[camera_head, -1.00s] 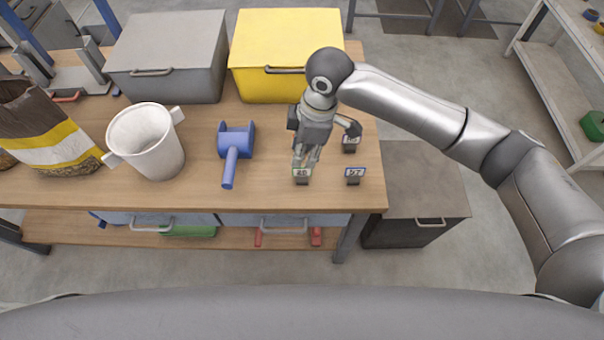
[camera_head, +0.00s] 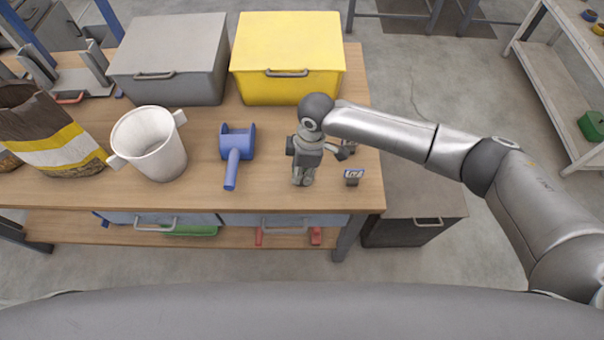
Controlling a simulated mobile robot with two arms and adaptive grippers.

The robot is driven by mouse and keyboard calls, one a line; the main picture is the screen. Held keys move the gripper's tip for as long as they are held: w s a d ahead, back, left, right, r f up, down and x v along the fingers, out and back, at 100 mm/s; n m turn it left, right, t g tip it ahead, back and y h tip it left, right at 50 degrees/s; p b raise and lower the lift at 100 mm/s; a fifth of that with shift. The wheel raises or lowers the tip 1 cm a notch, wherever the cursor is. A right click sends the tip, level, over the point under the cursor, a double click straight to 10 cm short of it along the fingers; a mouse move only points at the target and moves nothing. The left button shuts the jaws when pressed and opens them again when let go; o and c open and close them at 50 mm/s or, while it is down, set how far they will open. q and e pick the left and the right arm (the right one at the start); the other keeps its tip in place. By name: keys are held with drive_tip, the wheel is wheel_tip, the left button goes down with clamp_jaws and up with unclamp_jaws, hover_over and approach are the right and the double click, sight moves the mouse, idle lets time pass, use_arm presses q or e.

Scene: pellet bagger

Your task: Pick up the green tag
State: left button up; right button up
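My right gripper (camera_head: 303,182) points down at the front of the wooden table, with its fingers at the spot where the green-edged tag stood a second ago. The green tag is now hidden by the gripper. I cannot tell whether the fingers are closed on it. A blue-edged tag (camera_head: 354,174) on a small dark stand is to the right of the gripper, apart from it. Another tag behind it is mostly covered by my arm and gripper. My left gripper is not in view.
A blue scoop (camera_head: 236,145) lies left of the gripper, and a white bucket (camera_head: 150,149) stands farther left near an open sack (camera_head: 52,148). A yellow box (camera_head: 287,62) and a grey box (camera_head: 170,55) are at the back. The table's front edge is close to the gripper.

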drive_tip(key=shift+a+f, duration=0.1)
drive_tip(key=shift+f, duration=0.1)
clamp_jaws()
idle(0.3)
